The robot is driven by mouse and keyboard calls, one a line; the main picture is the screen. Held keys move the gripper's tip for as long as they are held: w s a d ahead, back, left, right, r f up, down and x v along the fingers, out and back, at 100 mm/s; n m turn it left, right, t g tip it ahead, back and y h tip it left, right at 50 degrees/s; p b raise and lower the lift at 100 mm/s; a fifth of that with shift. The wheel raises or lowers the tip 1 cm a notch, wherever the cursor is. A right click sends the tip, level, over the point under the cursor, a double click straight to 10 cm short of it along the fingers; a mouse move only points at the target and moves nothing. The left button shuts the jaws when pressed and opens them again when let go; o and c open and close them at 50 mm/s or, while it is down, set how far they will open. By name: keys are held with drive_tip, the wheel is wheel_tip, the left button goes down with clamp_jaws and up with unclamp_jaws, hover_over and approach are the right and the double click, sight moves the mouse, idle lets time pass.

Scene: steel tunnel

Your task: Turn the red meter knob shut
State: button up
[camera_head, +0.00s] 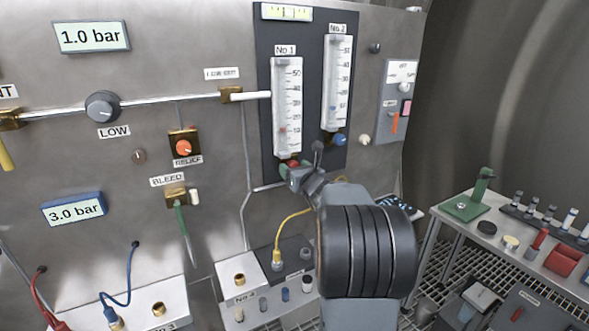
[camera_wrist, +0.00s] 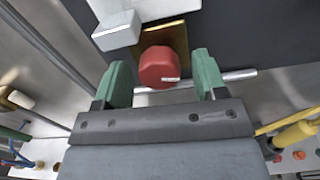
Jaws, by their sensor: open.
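The red meter knob (camera_wrist: 158,66) shows in the wrist view, with a small pale mark near its lower edge. It sits on a brass block below the No.1 meter. In the head view the knob (camera_head: 290,164) is partly hidden by my gripper. The No.1 meter tube (camera_head: 287,105) has a red float low on its scale. My gripper (camera_wrist: 163,75) is open, with green fingertips to the left and right of the knob. Gaps show between the knob and both fingertips. In the head view my gripper (camera_head: 300,176) is at the foot of the No.1 meter, and my wrist hides part of it.
The No.2 meter (camera_head: 337,82) with its blue knob (camera_head: 340,139) stands close on the right. A LOW-OUT lever (camera_head: 250,96) is to the upper left. A yellow hose (camera_head: 285,228) runs below my gripper. A bench (camera_head: 520,250) with tools stands at the right.

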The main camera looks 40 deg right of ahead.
drive_tip(key=shift+w, duration=0.1)
drive_tip(key=shift+c, duration=0.4)
drive_tip(key=c, duration=0.8)
drive_tip(key=shift+c, duration=0.2)
drive_tip(key=shift+f+b, duration=0.15)
drive_tip(key=shift+b, duration=0.45)
drive_tip(key=n+b, duration=0.2)
drive_tip(key=b, duration=0.1)
drive_tip(key=shift+f+b, duration=0.2)
drive_tip(key=shift+b, duration=0.15)
drive_tip(key=n+b, duration=0.3)
drive_tip(key=b, duration=0.2)
drive_tip(key=shift+n, duration=0.4)
drive_tip(key=n+b, duration=0.2)
drive_tip(key=b, duration=0.1)
drive_tip(key=n+b, duration=0.3)
drive_tip(key=shift+d+r, duration=0.15)
drive_tip(key=shift+r+n+b, duration=0.2)
drive_tip(key=shift+n+b, duration=1)
drive_tip(key=shift+r, duration=0.1)
